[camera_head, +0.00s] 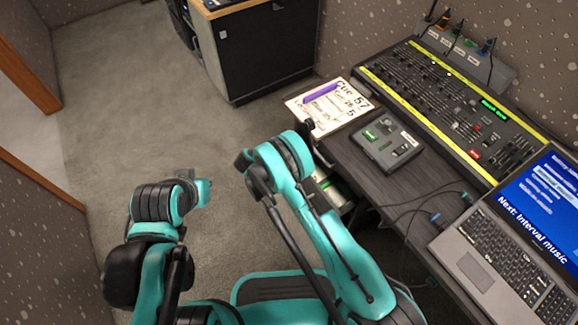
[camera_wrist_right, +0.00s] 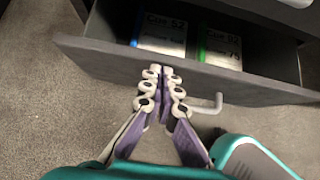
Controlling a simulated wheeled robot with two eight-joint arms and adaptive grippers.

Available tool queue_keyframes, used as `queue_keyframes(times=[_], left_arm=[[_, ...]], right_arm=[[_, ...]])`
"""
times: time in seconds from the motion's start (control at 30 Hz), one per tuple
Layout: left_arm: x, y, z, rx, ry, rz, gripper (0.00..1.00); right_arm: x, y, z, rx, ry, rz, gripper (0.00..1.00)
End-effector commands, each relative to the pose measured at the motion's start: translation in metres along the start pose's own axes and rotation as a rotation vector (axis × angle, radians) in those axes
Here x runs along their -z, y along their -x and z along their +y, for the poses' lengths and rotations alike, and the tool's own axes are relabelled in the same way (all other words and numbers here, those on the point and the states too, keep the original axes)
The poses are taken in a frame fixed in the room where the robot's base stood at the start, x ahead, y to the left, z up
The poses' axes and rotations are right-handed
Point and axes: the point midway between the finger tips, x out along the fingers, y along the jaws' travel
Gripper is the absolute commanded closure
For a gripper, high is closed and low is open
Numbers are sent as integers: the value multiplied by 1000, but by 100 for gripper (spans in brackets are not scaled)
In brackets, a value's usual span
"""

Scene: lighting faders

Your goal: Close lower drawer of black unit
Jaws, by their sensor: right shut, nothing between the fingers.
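In the right wrist view an open dark drawer (camera_wrist_right: 250,84) has its front panel across the picture, with a pale bar handle (camera_wrist_right: 208,106) on its outer face. Two labelled card cases, one blue-edged (camera_wrist_right: 163,35) and one green-edged (camera_wrist_right: 220,45), lie inside. My right gripper (camera_wrist_right: 161,71) is shut and empty, its fingertips at the front panel left of the handle; I cannot tell if they touch it. In the head view part of the open drawer (camera_head: 335,190) shows below the dark desk, beside my right arm, which hides my right gripper. My left arm is at lower left, its fingers not visible.
On the desk are a clipboard with a purple marker (camera_head: 322,92), a small grey box (camera_head: 387,138), a lighting console (camera_head: 450,100) and a laptop (camera_head: 515,240). Cables hang near the desk edge. A black cabinet (camera_head: 265,55) stands at the back. The carpet (camera_head: 130,100) at left is clear.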

Motion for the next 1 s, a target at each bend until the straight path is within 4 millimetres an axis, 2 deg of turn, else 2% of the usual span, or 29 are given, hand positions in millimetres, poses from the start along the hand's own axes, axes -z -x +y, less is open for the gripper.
queue_keyframes(times=[0.17, 0.4, 0.5, 1.0], left_arm=[[0, 0, 0, 0, 0, 0, 100], [0, 0, 0, 0, 0, 0, 100], [0, 0, 0, 0, 0, 0, 100], [0, 0, 0, 0, 0, 0, 100]], right_arm=[[-5, -5, 0, 2, -2, 0, 100], [-39, -39, -1, 3, -3, 0, 100], [-47, -47, -1, 2, -2, 0, 100], [-46, -47, 1, 1, 0, 0, 100]])
